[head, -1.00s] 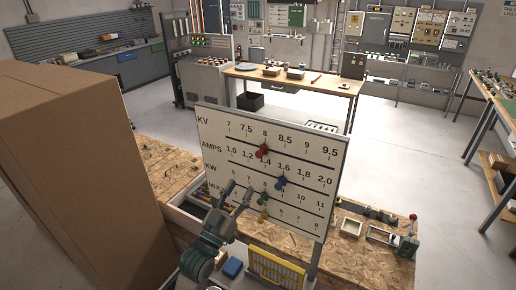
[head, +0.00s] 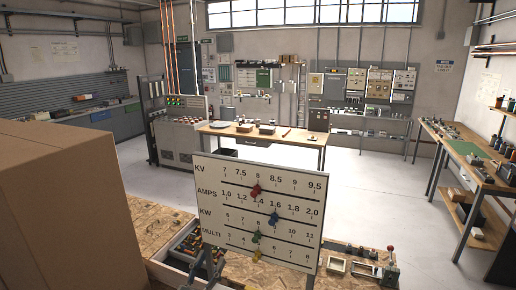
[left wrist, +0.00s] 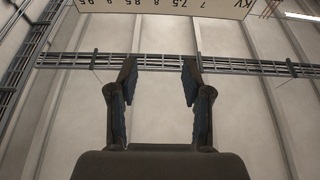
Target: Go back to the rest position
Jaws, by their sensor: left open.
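My left gripper (head: 208,266) shows at the bottom of the head view, in front of the lower left of the white scale board. In the left wrist view the same gripper (left wrist: 159,75) has its two fingers apart with nothing between them. The scale board (head: 215,172) has rows marked KV, AMPS, KW and MULTI. A red pin (head: 256,191), a blue pin (head: 273,218) and a green pin (head: 256,237) sit on its rows, with a yellow pin (head: 258,254) lower down. The board's edge (left wrist: 170,8) shows upside down in the left wrist view. My right gripper is not in view.
A large cardboard box (head: 70,215) stands close at the left. A worktable (head: 225,132) stands farther back, and another bench (head: 470,160) is at the right. Open floor (head: 375,190) lies between.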

